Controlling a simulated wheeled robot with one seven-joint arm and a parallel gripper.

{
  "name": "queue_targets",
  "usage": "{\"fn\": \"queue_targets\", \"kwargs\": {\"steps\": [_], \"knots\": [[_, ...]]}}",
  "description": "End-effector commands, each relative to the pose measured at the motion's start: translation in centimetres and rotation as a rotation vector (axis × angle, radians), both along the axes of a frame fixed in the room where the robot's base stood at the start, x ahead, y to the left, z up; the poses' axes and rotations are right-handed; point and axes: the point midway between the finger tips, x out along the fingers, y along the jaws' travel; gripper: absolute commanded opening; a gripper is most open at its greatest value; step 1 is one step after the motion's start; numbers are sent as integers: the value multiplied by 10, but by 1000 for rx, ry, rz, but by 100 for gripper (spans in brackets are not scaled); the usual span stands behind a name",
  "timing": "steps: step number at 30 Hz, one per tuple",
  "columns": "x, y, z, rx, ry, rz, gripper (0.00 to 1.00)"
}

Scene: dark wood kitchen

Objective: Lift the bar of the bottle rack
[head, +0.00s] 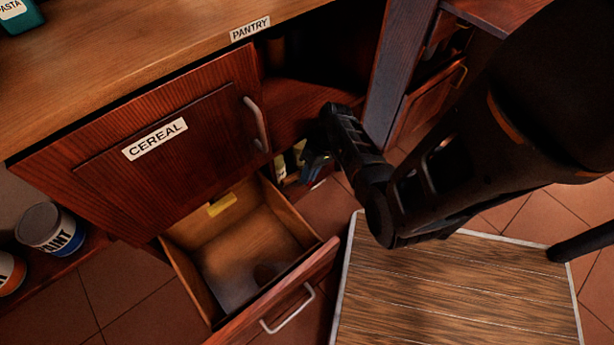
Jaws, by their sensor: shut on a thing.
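My black gripper (335,118) reaches in from the right to the open front of the cabinet, beside the rack space. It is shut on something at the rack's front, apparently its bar. The fingertips and the gripped part are dark, so the contact is not clear. The bottle rack (318,183) shows only in part, low in the cabinet to the left of my gripper. A few bottles (290,163) with pale and dark surfaces stand in it. The rest of the rack is hidden behind my gripper and in shadow.
The tilted cereal door (150,150) with a metal handle is left of my gripper. An open wooden drawer (243,245) juts out below it. A wood-slatted board with a pale edge (450,300) lies at the lower right. Paint cans (48,228) stand at the far left.

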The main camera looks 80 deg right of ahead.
Motion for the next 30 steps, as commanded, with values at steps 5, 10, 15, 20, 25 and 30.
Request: {"fn": "queue_targets", "kwargs": {"steps": [5, 10, 15, 20, 25, 30], "knots": [[-2, -2, 6, 17, -17, -3, 0], [-1, -2, 6, 17, -17, -2, 0], [-1, -2, 6, 17, -17, -2, 26], [-1, -2, 6, 18, -17, -1, 41], [-1, -2, 6, 17, -17, 0, 42], [-2, -3, 11, 16, -16, 0, 42]]}}
